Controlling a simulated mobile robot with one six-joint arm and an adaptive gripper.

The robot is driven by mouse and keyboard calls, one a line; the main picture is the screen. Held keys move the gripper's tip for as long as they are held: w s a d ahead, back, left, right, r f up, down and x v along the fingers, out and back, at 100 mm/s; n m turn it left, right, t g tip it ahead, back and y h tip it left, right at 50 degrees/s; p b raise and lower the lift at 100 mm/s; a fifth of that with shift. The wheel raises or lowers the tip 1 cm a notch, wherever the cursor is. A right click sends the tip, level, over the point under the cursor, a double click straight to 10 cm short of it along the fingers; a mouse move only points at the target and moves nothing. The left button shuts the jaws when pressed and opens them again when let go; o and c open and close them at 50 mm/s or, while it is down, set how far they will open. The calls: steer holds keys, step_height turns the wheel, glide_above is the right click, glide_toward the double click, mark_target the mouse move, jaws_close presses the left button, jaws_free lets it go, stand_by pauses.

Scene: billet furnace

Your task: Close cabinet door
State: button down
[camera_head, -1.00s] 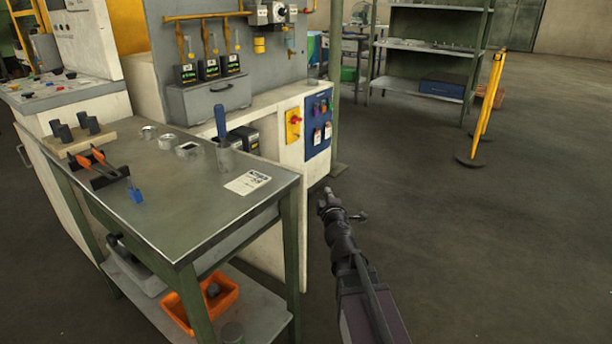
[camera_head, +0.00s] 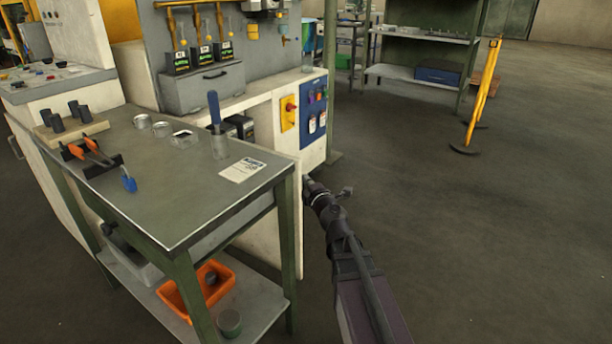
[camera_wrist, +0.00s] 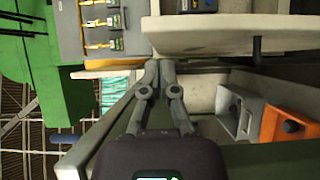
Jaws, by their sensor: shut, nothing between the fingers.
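A white panel (camera_head: 278,228), which appears to be the cabinet door, stands below the control end of the bench, behind the green metal table. In the wrist view, which is rolled sideways, a white panel with a dark handle (camera_wrist: 240,35) fills the upper right. My gripper (camera_head: 308,183) is shut and empty, low at the right edge of the white panel. Whether it touches the panel I cannot tell. In the wrist view my gripper's fingertips (camera_wrist: 157,66) meet in front of the cabinet's pale surfaces. The door's hinge is hidden.
The metal table (camera_head: 190,215) stands close left of my arm, with an orange bin (camera_head: 172,300) on its lower shelf. A blue switch panel (camera_head: 313,108) is above my gripper. A yellow post (camera_head: 483,95) stands at right. The floor (camera_head: 450,240) between is clear.

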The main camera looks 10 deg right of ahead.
mark_target(297, 167)
steer(key=w, duration=0.3)
steer(key=w+a, duration=0.1)
steer(key=w, duration=0.2)
steer(key=w+a, duration=0.1)
steer(key=w, duration=0.2)
steer(key=shift+w, duration=0.2)
steer(key=shift+w+d, duration=0.7)
steer(key=shift+w, duration=0.15)
steer(key=shift+w+d, duration=0.5)
steer(key=shift+w, duration=0.2)
steer(key=shift+w, duration=0.1)
